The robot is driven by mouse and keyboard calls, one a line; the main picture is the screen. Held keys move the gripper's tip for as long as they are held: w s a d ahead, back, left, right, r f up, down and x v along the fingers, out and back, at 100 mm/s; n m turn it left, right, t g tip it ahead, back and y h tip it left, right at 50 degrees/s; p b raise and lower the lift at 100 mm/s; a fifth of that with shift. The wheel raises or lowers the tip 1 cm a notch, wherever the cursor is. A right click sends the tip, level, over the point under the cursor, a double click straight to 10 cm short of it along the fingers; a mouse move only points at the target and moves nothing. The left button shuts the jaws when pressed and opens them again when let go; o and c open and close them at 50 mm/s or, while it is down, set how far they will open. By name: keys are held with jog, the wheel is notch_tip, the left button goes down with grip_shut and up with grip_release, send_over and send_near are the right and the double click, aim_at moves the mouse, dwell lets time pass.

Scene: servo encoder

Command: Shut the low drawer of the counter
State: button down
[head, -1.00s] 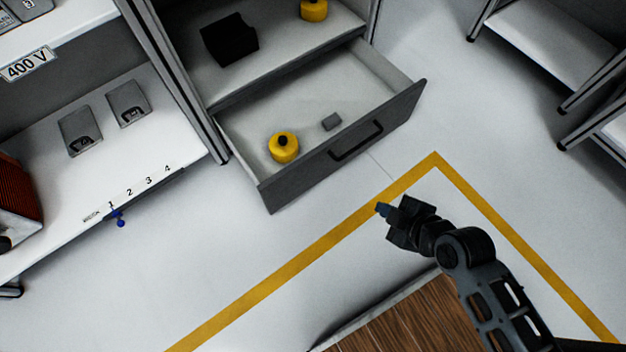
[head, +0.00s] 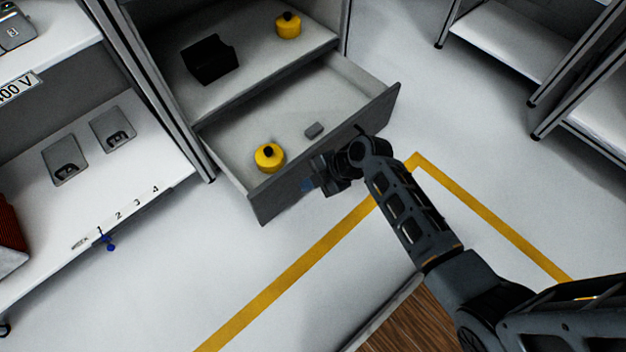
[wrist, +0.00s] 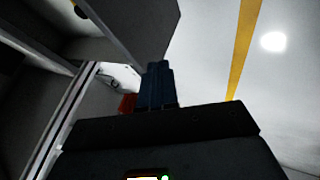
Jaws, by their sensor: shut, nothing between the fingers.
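The low drawer (head: 290,188) of the counter (head: 262,80) stands pulled out, with a dark grey front and pale inside. In it are a yellow round container (head: 269,157) and a small grey block (head: 314,130). My gripper (head: 307,185), with blue fingertips, is shut and empty in front of the drawer front. The arm covers the drawer's handle in the head view. In the wrist view the shut blue fingers (wrist: 157,84) point toward the drawer front (wrist: 150,30). I cannot tell whether they touch it.
A black box (head: 210,60) and another yellow container (head: 288,25) stand on the shelf above the drawer. A white bench (head: 140,170) with numbered marks is at left. More shelves (head: 510,50) stand at right. The floor around the yellow line is clear.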

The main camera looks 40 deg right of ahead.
aim_at(278, 184)
jog(key=shift+w+a+f+b, duration=0.35)
jog(key=shift+w+f+b, duration=0.25)
jog(key=shift+w, duration=0.5)
jog(key=shift+w+a+f+b, duration=0.4)
jog(key=shift+w+f, duration=0.45)
jog(key=shift+w, duration=0.2)
jog(key=shift+w+a+f+b, duration=0.4)
jog(key=shift+w+f, duration=0.3)
jog(key=shift+w, duration=0.4)
jog(key=shift+w, duration=0.1)
